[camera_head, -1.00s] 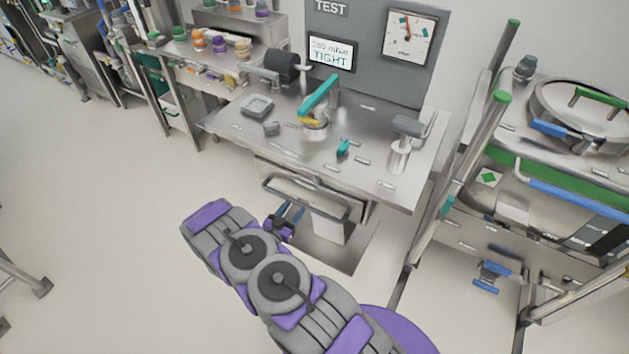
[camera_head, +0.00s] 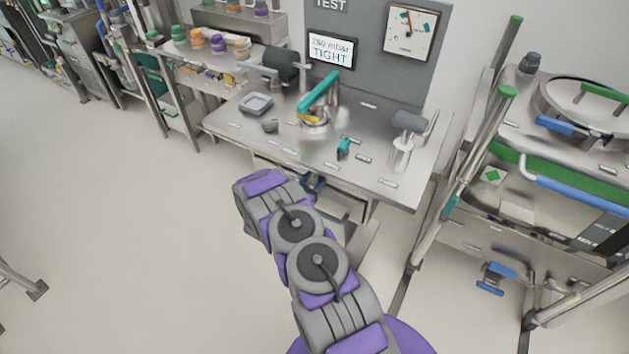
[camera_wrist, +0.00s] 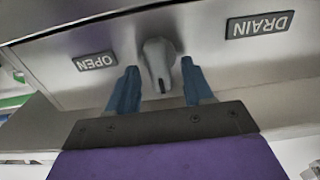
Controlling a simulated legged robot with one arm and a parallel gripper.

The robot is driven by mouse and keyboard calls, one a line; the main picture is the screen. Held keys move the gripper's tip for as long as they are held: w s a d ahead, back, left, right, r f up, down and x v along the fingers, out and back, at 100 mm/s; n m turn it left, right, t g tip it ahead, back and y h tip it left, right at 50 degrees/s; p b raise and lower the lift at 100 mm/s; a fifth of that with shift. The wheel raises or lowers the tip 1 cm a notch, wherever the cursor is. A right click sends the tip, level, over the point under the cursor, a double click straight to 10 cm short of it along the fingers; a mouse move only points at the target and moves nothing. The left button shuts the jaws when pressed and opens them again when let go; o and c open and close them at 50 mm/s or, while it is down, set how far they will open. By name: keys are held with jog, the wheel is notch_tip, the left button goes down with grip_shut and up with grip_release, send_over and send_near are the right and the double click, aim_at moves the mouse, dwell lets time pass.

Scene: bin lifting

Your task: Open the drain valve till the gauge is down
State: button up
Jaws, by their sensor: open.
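In the wrist view a grey drain valve knob (camera_wrist: 158,58) sits on a metal panel, between a label reading OPEN (camera_wrist: 95,62) and a label reading DRAIN (camera_wrist: 259,25). My gripper (camera_wrist: 160,82) is open, with one blue finger on each side of the knob; I cannot tell whether either touches it. In the head view my gripper (camera_head: 313,183) is at the bench's front edge, partly behind my arm, and the knob is hidden. The gauge (camera_head: 410,32) on the grey back panel has its needle near the top. The screen (camera_head: 330,50) reads about 280 mbar, TIGHT.
The steel bench (camera_head: 290,150) carries a teal-handled fitting (camera_head: 318,92), a small teal lever (camera_head: 344,147) and a grey-topped post (camera_head: 405,140). A rack with a round lidded vessel (camera_head: 585,105) stands at the right.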

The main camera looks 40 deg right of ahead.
jog(key=shift+w+d, duration=0.15)
jog(key=shift+d, duration=0.25)
grip_shut()
